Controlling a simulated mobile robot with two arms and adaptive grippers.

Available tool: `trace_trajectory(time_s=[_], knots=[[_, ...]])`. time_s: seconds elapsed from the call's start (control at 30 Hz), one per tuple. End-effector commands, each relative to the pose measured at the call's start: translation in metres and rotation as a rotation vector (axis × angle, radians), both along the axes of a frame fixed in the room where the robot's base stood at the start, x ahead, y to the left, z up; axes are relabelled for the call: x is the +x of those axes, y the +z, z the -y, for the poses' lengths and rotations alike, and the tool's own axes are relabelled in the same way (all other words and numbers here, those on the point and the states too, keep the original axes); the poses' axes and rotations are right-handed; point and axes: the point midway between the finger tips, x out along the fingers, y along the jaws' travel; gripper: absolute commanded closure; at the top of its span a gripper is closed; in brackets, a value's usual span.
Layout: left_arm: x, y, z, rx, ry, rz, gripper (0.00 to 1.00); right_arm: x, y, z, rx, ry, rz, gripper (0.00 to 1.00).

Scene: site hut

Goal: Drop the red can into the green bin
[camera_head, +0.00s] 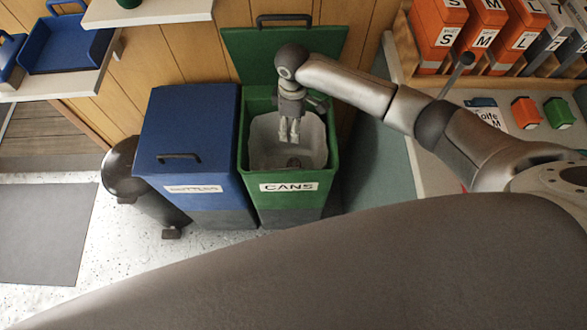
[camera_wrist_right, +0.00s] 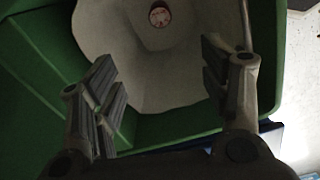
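The green bin (camera_head: 285,205), labelled CANS, stands with its lid (camera_head: 283,50) raised and a pale liner (camera_head: 262,142) inside. In the right wrist view its green wall (camera_wrist_right: 40,75) surrounds the liner (camera_wrist_right: 112,30). My right gripper (camera_head: 289,138) points down over the bin opening. In the wrist view its fingers (camera_wrist_right: 160,75) are apart with nothing between them. My left gripper is out of view.
A closed blue bin (camera_head: 190,130) stands left of the green one, beside a dark round pedal bin (camera_head: 125,170). A shelf with a blue tray (camera_head: 65,50) is at upper left. Orange boxes (camera_head: 438,35) line the shelf at right. A grey mat (camera_head: 42,230) lies on the floor.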

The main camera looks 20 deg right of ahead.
Motion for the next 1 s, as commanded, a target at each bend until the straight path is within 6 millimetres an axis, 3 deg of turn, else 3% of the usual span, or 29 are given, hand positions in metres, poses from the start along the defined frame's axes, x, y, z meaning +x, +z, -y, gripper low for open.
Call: trace_trajectory(time_s=[0.23,0.37,0.8,1.0], knots=[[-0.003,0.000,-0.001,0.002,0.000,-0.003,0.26,0.000,0.001,0.000,0.000,0.000,0.000,0.30],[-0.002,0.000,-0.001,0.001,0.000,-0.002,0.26,0.001,0.011,0.000,0.000,0.000,0.001,0.30],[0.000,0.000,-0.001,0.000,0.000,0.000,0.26,0.001,0.097,0.000,0.001,0.001,0.003,0.30],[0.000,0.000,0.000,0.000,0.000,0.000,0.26,0.000,0.117,0.000,0.000,-0.001,0.000,0.30]])
